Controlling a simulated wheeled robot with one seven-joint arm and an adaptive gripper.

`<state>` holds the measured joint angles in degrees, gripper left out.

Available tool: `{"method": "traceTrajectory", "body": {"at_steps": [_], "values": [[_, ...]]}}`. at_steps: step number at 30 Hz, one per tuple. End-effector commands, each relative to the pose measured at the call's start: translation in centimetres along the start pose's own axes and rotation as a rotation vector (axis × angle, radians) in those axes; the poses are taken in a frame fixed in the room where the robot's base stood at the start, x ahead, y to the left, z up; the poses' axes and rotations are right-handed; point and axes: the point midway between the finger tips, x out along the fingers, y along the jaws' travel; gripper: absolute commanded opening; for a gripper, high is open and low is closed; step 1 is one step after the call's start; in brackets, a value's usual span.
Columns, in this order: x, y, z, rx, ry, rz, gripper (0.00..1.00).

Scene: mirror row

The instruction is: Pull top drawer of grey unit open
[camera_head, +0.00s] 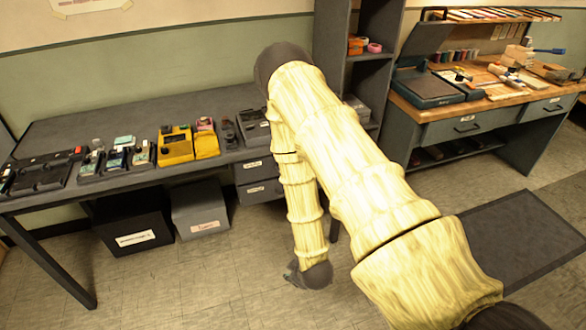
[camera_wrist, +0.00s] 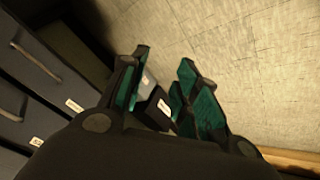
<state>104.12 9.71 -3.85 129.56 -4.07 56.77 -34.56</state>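The grey unit (camera_head: 243,178) stands under the right part of the long table, with two labelled drawer fronts showing. Its top drawer (camera_head: 245,170) looks shut; my arm hides its right part. In the wrist view, drawer fronts (camera_wrist: 50,85) with dark bar handles and white labels lie at the left, beside my gripper; I cannot tell which is the top one. My gripper (camera_wrist: 162,88) is open, its teal-padded fingers apart with nothing held between them. In the head view the dark end of my arm hangs low, right of the unit, and its fingers are unclear.
A black bin (camera_head: 130,215) and a grey bin (camera_head: 200,208) sit under the table (camera_head: 60,135), left of the unit. Several devices stand on the table. A shelf (camera_head: 375,95) and a wooden-topped workbench (camera_head: 430,110) are at the right. Tiled floor (camera_head: 200,280) is free in front.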

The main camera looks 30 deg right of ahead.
Motion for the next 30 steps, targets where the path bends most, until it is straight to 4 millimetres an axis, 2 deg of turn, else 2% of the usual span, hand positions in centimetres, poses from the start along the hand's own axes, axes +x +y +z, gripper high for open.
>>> {"method": "traceTrajectory", "body": {"at_steps": [1,3,9,12,15,18,23,30], "values": [[1.2,2.9,-1.8,-0.070,0.062,0.058,0.31],[2.2,6.7,-4.0,-0.187,0.136,0.144,0.31],[2.9,17.6,-9.5,-0.507,0.274,0.433,0.31],[2.3,22.1,-11.5,-0.641,0.301,0.573,0.31],[1.6,25.5,-12.7,-0.740,0.307,0.683,0.31],[1.0,27.7,-13.4,-0.806,0.304,0.758,0.31],[0.7,29.1,-14.0,-0.847,0.299,0.804,0.31],[2.5,30.5,-15.4,-0.847,0.299,0.805,0.31]]}}
